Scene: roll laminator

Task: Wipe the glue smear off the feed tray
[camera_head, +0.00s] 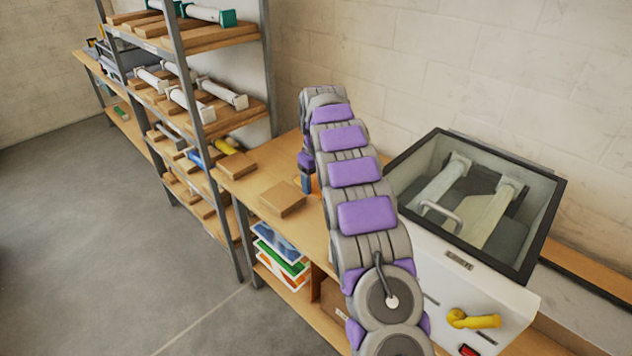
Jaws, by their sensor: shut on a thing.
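My gripper (307,183) points down over the wooden bench, left of the laminator and partly hidden by my arm. A small orange thing (316,186) shows at its fingers, and the jaws are shut on it. Its shape is too small to tell. The white laminator (455,262) stands at the right, with two pale rollers (490,215) inside its dark-framed top. I cannot make out the feed tray or the glue smear. My arm covers the laminator's left side and part of the bench.
A cardboard-brown block (283,198) lies on the bench (262,180) left of my gripper, with a smaller one (237,165) behind. A yellow handle (472,320) sticks out of the laminator's front. A metal rack (185,85) with rolls stands left. The floor at left is clear.

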